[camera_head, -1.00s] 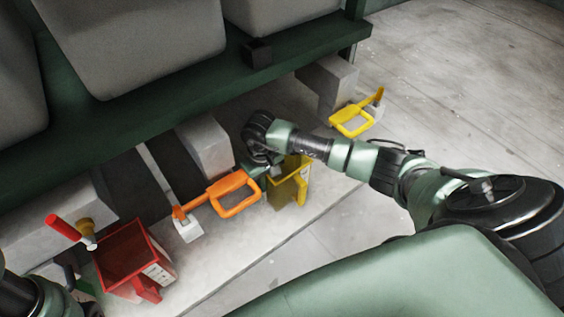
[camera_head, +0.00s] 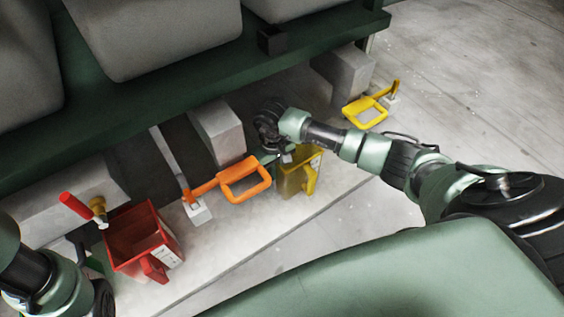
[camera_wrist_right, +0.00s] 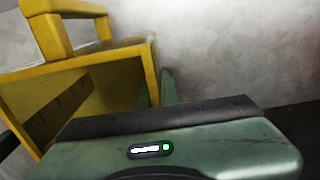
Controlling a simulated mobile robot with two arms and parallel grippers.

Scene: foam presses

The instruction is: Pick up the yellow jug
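The yellow jug (camera_head: 312,160) stands upright on the pale floor strip beside the machine, with its handle towards me. My right gripper (camera_head: 274,157) is down at its far left side, partly hidden by its own wrist. In the right wrist view, the jug's open top and handle (camera_wrist_right: 82,48) fill the upper left. The gripper body crosses the foreground. One green finger (camera_wrist_right: 169,88) shows just right of the jug and a dark green edge shows at its left, so the fingers look apart around it. Contact is unclear.
An orange-handled tool (camera_head: 243,180) lies close left of the jug. A red bin (camera_head: 146,240) and a red-handled lever (camera_head: 76,206) are further left. Another yellow handle (camera_head: 367,110) is at the back right. The green machine beam (camera_head: 215,87) overhangs behind. Floor at right is clear.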

